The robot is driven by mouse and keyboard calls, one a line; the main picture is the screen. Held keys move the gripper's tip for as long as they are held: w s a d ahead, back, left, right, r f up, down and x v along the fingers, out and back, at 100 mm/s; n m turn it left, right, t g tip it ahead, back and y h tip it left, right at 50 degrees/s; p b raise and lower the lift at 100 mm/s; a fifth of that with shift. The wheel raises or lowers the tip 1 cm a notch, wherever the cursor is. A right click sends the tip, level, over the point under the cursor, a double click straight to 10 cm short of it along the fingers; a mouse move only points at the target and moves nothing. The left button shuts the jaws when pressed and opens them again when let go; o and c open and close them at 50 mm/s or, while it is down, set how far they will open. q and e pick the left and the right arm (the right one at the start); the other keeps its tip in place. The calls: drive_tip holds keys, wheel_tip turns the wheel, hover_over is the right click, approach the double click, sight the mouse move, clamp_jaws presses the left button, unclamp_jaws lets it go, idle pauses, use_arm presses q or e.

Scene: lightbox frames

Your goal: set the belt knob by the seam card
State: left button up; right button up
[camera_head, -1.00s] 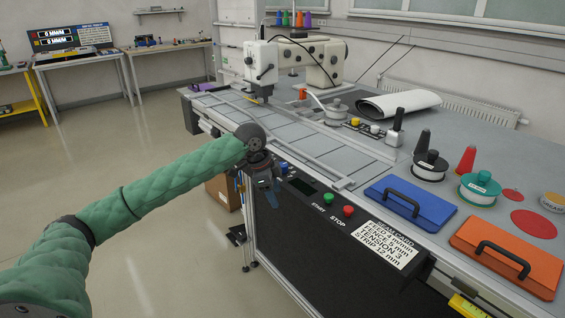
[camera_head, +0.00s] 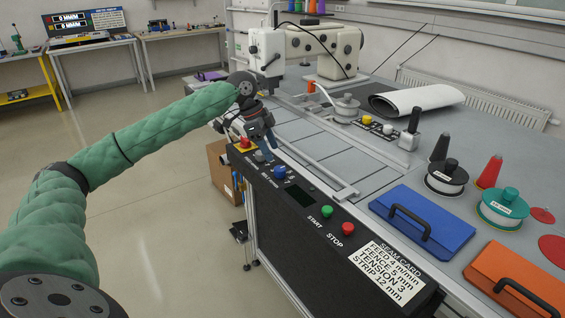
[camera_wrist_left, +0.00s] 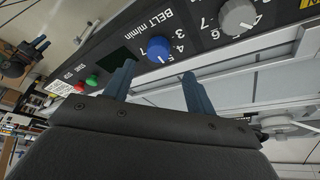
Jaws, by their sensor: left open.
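My left gripper (camera_head: 269,151) is open above the panel. In the left wrist view its two blue fingers (camera_wrist_left: 158,72) stand apart with the knob beyond the gap, and nothing is between them. The white seam card (camera_head: 387,277) at the panel's right end reads feed 4 m/min, tension 3, strip 12 mm. My right gripper is not in view.
A grey knob (camera_head: 259,156) and a red button (camera_head: 245,143) sit left of the belt knob. A green start button (camera_head: 327,211) and a red stop button (camera_head: 348,229) sit to its right. A blue case (camera_head: 422,222) stands on the table behind the card.

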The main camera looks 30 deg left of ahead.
sight(279, 168)
use_arm(q)
drive_tip(key=shift+s+d+f, duration=0.15)
drive_tip(key=shift+d+f, duration=0.3)
drive_tip(key=shift+f, duration=0.4)
drive_tip(key=x, duration=0.2)
drive_tip(key=p+x, duration=0.1)
drive_tip(key=shift+w+f, duration=0.25)
drive_tip(key=shift+f, duration=0.05)
drive_tip(key=shift+d+f, duration=0.2)
drive_tip(key=shift+f, duration=0.35)
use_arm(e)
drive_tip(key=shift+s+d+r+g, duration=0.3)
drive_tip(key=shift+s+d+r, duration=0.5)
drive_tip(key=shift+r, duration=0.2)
